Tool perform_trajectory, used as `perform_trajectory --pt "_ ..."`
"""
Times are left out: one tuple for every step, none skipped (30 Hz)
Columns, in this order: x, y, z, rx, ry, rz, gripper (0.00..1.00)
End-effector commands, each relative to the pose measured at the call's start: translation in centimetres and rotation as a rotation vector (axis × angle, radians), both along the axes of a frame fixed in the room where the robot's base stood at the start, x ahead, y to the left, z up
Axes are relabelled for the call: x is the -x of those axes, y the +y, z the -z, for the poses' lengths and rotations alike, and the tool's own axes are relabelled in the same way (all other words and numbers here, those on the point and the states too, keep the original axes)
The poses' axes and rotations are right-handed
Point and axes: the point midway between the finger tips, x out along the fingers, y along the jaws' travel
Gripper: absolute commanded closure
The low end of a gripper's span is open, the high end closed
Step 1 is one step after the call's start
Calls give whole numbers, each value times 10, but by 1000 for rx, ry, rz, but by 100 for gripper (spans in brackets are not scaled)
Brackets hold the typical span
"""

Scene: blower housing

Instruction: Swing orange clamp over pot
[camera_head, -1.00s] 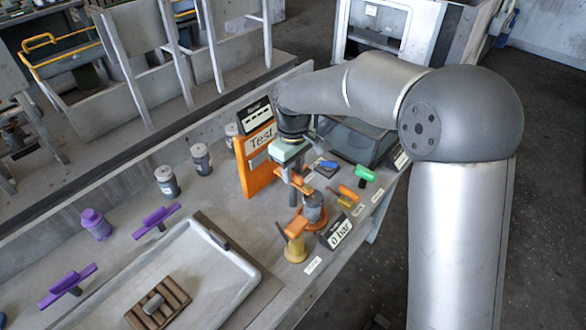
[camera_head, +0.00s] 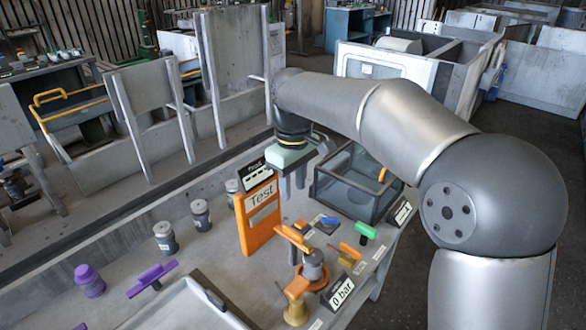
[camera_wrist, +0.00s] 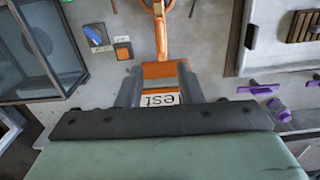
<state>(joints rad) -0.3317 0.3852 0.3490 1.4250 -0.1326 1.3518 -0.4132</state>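The orange clamp (camera_head: 292,237) slants beside the orange Test board, its near end close to the top of the grey pot (camera_head: 313,266). I cannot tell whether that end lies fully over the pot. The pot stands on a round orange base. In the wrist view the clamp (camera_wrist: 160,28) shows as an orange bar at the top edge, leading to a ring cut off by the frame. My gripper (camera_head: 292,190) hangs above and apart from the clamp, fingers down. In the wrist view its fingers (camera_wrist: 158,76) stand apart with nothing held between them.
The orange Test board (camera_head: 258,215) stands left of the clamp. An open glass-sided box (camera_head: 360,185) is behind to the right. A green-handled tool (camera_head: 365,231), an orange-handled one (camera_head: 352,251) and a 0 bar sign (camera_head: 341,294) are close by. Purple handles (camera_head: 152,279) lie left.

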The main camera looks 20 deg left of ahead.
Motion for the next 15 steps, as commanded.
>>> perform_trajectory --pt "0 0 -11 -1 -2 0 66" --pt "0 0 -15 -1 -2 0 66" --pt "0 0 -21 -1 -2 0 66" --pt "0 0 -25 -1 -2 0 66" --pt "0 0 -28 -1 0 0 66" --pt "0 0 -32 -1 0 0 66" --pt "0 0 -34 -1 0 0 66" --pt "0 0 -35 -1 0 0 66" --pt "0 0 -37 0 0 0 66" --pt "0 0 -38 0 0 0 66" --pt "0 0 -38 0 1 0 66" --pt "0 0 -39 0 1 0 66" --pt "0 0 -39 0 1 0 66" --pt "0 0 -39 0 1 0 66" --pt "0 0 -39 0 1 0 66"
